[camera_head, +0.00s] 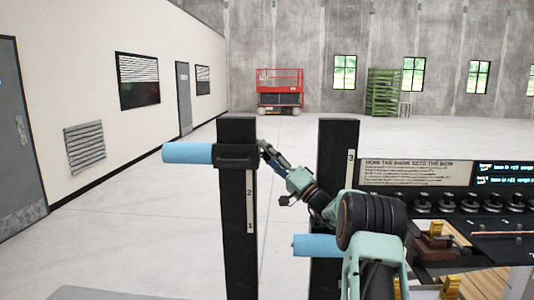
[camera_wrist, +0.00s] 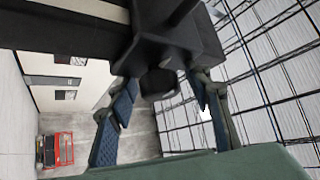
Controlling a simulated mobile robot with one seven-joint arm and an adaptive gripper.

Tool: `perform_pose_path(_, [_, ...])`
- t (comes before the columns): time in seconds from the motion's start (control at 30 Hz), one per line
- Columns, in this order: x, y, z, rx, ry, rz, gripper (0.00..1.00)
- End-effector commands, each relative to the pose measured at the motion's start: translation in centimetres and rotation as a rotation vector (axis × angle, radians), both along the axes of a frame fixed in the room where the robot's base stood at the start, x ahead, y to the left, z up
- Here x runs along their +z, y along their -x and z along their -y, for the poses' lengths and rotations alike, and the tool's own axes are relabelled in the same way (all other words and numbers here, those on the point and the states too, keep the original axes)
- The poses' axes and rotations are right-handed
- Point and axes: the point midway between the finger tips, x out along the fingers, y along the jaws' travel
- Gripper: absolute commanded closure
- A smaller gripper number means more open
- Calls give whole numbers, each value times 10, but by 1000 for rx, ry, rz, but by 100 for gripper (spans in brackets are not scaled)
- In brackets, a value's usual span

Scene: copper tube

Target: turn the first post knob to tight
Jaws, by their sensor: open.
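The left black post (camera_head: 238,210) stands upright with a white numbered strip. A dark clamp block (camera_head: 236,156) sits near its top, with a blue cylinder (camera_head: 188,152) sticking out to the left. In the wrist view the dark block (camera_wrist: 175,38) carries a round black knob (camera_wrist: 158,83). My gripper (camera_head: 267,151) is at the block's right side. In the wrist view my gripper's blue-padded fingers (camera_wrist: 162,88) are apart, one on each side of the knob. I cannot tell whether they touch it. The knob is hidden in the head view.
A second black post (camera_head: 338,150) stands to the right, with another blue cylinder (camera_head: 315,245) partly behind my arm. A bench with a sign (camera_head: 417,173) and several dark knobs (camera_head: 470,202) is at right. A red lift (camera_head: 280,92) stands far back. Open floor lies left.

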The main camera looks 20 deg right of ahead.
Motion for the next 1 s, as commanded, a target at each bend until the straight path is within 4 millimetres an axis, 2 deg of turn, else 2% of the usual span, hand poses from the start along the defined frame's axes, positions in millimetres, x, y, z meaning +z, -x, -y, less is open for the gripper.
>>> perform_pose_path(0.1, [0, 0, 0, 0, 0, 0, 57])
perform_pose_path(0.47, [0, 0, 0, 0, 0, 0, 96])
perform_pose_path(0.77, [0, 1, 0, 0, -13, -31, 97])
perform_pose_path(1.0, [0, 1, 1, -2, -64, -154, 97])
